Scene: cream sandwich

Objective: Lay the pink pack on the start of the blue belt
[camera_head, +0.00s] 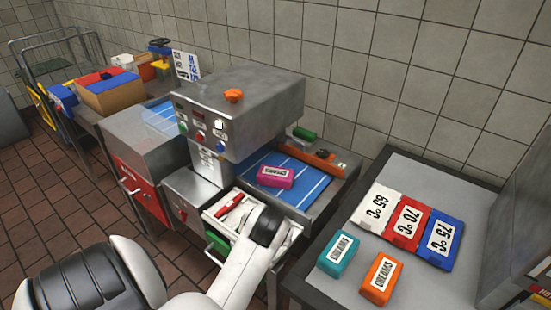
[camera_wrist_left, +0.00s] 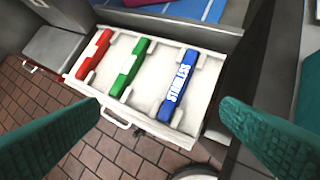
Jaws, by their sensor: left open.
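The pink pack (camera_head: 275,177) lies flat on the blue belt (camera_head: 302,183), in the stretch to the right of the steel machine, with its white label up. White lines cross the belt. My left arm reaches in from the bottom of the head view over an open drawer, and its hand is mostly hidden behind the wrist there. In the left wrist view my left gripper (camera_wrist_left: 161,105) is open, with its green fingers wide apart and nothing between them. It is above the drawer, apart from the pink pack. My right gripper is not in view.
The open drawer (camera_wrist_left: 208,90) holds red, green and blue bars. A steel table at right carries a teal pack (camera_head: 338,254), an orange pack (camera_head: 380,279), and white, red (camera_head: 409,225) and blue temperature cards. The steel machine (camera_head: 240,110) rises beside the belt.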

